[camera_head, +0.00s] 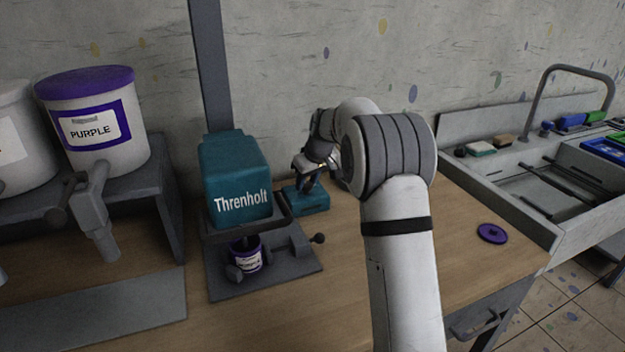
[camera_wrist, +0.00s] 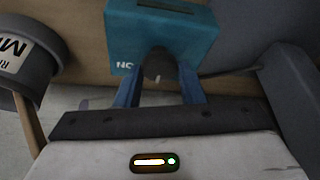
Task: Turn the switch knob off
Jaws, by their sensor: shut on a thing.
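The teal switch box (camera_head: 308,200) stands on the wooden bench, to the right of the teal Threnholt machine (camera_head: 237,178). My gripper (camera_head: 306,172) reaches down to the box from the right. In the wrist view its two blue fingers (camera_wrist: 160,84) stand on either side of the knob and are shut on it. The knob's exact turn angle is hard to make out.
A purple ink can (camera_head: 245,258) sits in the machine's base. A purple lid (camera_head: 492,233) lies at the bench's right. Paint buckets, one labelled PURPLE (camera_head: 92,125), stand at the left. A sink (camera_head: 560,185) with tools is at the right.

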